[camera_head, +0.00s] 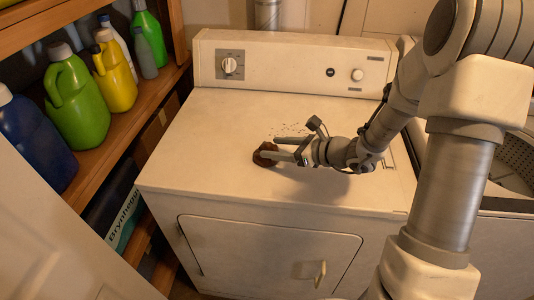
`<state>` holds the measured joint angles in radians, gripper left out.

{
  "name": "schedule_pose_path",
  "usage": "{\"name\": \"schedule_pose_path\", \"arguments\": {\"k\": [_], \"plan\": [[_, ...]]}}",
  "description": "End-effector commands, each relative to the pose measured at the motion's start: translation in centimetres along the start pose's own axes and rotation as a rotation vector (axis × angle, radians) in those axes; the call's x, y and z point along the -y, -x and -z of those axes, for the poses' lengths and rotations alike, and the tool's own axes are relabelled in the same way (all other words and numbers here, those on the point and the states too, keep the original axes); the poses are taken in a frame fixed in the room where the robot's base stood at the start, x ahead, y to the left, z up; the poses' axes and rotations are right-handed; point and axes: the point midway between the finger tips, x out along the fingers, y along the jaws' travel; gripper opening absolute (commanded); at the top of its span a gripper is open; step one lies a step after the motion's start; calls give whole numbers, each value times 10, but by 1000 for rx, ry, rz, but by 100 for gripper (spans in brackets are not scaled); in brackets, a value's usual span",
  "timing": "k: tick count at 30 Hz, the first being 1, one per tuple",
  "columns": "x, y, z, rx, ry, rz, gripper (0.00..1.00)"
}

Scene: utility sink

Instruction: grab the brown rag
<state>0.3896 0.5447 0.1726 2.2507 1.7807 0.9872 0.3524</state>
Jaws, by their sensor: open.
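The brown rag (264,155) is a small dark crumpled bundle on the white top of the dryer (200,140). My gripper (274,150) is open, with its two fingers pointing left at the rag. The fingertips are at the rag's right side, and one finger lies on its far side and one on its near side. I cannot tell whether the fingers touch it. Part of the rag is hidden behind the near finger.
Small dark specks lie on the dryer top behind the gripper. The dryer's control panel (290,65) rises at the back. A wooden shelf (100,140) with several bottles stands at the left. A washer with an open drum (520,155) is at the right. The dryer top's left part is clear.

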Motion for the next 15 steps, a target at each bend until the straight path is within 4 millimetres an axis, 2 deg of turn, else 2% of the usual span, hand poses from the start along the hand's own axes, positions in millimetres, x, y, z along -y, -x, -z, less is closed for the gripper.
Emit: {"name": "schedule_pose_path", "arguments": {"k": [9, 15], "plan": [[5, -43, -6, 0, 0, -4, 65], [6, -49, -6, 0, 0, 0, 65]]}}
